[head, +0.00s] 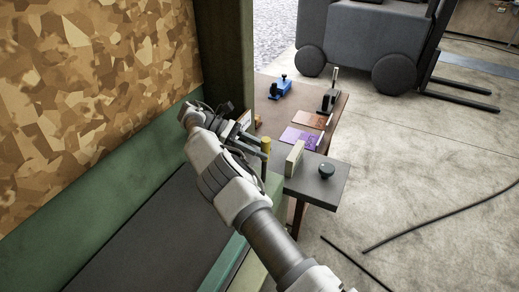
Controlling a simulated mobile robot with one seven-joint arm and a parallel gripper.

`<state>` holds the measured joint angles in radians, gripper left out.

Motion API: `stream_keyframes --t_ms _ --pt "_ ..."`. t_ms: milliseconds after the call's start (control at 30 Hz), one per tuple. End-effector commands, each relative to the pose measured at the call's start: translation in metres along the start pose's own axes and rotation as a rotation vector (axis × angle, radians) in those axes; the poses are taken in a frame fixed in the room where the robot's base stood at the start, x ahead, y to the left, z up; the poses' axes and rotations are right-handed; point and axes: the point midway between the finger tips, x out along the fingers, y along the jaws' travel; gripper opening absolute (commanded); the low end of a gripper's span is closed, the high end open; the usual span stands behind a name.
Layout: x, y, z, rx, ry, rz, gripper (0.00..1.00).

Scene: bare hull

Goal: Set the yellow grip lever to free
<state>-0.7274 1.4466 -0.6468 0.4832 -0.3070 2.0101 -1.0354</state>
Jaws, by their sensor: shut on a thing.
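The yellow grip lever (266,145) stands upright, a short yellow cylinder on a dark stem, left of the grey table top's edge. My gripper (258,150) reaches to it from the left, its dark fingers at the yellow grip. It looks shut on the grip, though the fingers are small here and my wrist and forearm hide part of the contact. The lever's base and any free marking are hidden behind my arm.
A green post (226,60) stands close behind my gripper.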

Motion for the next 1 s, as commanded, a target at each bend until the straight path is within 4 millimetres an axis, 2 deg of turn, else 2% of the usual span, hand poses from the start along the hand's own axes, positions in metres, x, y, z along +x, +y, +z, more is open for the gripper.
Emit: stream_keyframes --t_ms 333,367,500,833,1000 --pt "-0.001 0.000 0.000 -0.001 0.000 0.001 0.00" --pt "-0.001 0.000 0.000 -0.001 0.000 0.001 0.40" --pt "-0.001 0.000 0.000 -0.001 0.000 0.001 0.64" --pt "-0.001 0.000 0.002 0.000 0.000 0.001 0.64" --pt "-0.009 0.000 0.020 0.003 0.001 0.003 0.64"
